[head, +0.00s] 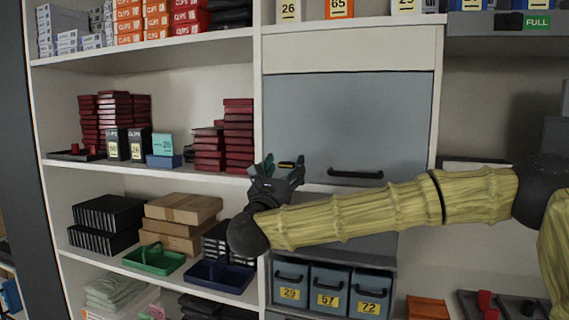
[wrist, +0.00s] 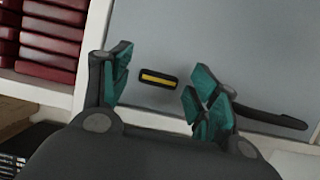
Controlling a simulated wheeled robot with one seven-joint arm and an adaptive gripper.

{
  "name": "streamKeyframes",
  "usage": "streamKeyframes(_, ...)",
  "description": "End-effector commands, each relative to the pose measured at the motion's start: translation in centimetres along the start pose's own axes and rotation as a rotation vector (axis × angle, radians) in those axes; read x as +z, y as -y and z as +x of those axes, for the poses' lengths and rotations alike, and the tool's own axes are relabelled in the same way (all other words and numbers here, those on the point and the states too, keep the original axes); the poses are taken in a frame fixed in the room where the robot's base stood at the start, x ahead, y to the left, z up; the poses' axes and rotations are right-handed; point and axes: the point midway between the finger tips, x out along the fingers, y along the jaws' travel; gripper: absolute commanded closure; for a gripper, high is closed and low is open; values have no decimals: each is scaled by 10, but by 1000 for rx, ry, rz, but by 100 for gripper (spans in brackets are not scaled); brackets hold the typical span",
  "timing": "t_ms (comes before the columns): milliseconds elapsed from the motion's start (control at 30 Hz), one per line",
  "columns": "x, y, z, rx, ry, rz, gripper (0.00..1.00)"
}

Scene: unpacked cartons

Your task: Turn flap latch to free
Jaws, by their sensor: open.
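A grey-blue flap (head: 350,115) closes the upper middle compartment of the shelf. A black latch with a yellow stripe (wrist: 158,79) sits on its lower left part, and it also shows in the head view (head: 287,164). In the wrist view the latch lies nearly level with a slight tilt. My gripper (head: 283,172) is in front of the flap's lower left corner. In the wrist view my gripper (wrist: 160,90) is open, with its teal fingers either side of the latch and apart from it. The flap's black handle (head: 355,174) is to the right of the latch.
Dark red boxes (head: 238,135) are stacked on the shelf just left of the flap. Below are a green basket (head: 153,260), a dark blue basket (head: 219,276) and numbered grey drawers (head: 328,290). My arm crosses in front of the shelf below the flap.

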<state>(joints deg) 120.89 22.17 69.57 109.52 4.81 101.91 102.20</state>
Motion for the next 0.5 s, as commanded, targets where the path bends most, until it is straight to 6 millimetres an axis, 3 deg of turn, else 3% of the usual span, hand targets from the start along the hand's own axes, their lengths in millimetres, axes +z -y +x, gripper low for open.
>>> streamKeyframes(267,-1,0,1,0,0,0,39)
streamKeyframes(500,0,0,1,0,0,0,79)
